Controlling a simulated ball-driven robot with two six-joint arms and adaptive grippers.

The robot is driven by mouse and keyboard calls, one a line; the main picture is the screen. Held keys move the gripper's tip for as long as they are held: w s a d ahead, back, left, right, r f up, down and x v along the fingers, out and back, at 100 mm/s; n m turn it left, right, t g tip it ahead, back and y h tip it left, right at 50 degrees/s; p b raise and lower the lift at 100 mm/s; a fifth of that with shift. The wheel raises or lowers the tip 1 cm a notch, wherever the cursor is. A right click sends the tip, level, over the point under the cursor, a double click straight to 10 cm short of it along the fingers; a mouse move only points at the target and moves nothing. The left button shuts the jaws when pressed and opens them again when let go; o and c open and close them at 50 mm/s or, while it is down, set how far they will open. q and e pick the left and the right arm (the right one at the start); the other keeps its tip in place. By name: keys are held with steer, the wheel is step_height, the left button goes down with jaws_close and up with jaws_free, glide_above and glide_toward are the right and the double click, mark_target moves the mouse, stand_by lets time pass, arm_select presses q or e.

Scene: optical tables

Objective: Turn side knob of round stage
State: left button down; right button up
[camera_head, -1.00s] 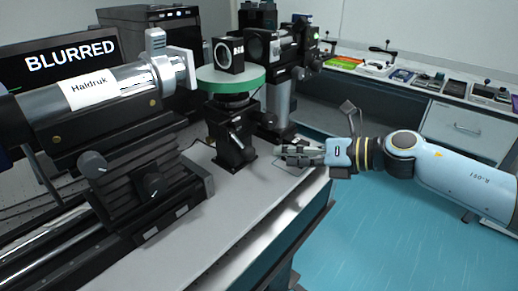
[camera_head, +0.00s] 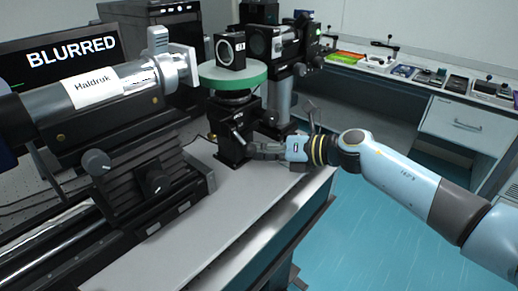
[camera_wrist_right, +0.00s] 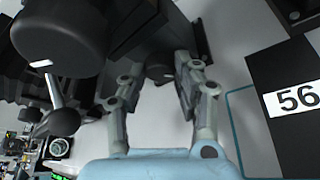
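The round stage (camera_head: 232,76) has a green disc top on a black post with a black base, and carries a black square-framed optic. A small dark knob (camera_head: 240,137) sticks out from the side of the base. My right gripper (camera_head: 252,150) reaches in from the right, low beside the base. In the wrist view the right gripper (camera_wrist_right: 160,80) is open, with its fingers spread around a short dark round knob (camera_wrist_right: 158,72) near their tips. I cannot tell whether they touch it. My left gripper is not in view.
A silver tube (camera_head: 95,92) labelled Haldruk on a black mount with knobs fills the left. A monitor (camera_head: 70,60) reads BLURRED. In the wrist view a lever with a ball end (camera_wrist_right: 62,122) hangs at the left. The grey tabletop (camera_head: 215,220) in front is clear.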

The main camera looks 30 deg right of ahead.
jaws_close()
steer(key=shift+m, duration=0.3)
steer(key=o, duration=0.6)
jaws_free()
steer(key=shift+c, duration=0.2)
steer(key=shift+d, duration=0.1)
steer(key=v, duration=1.2)
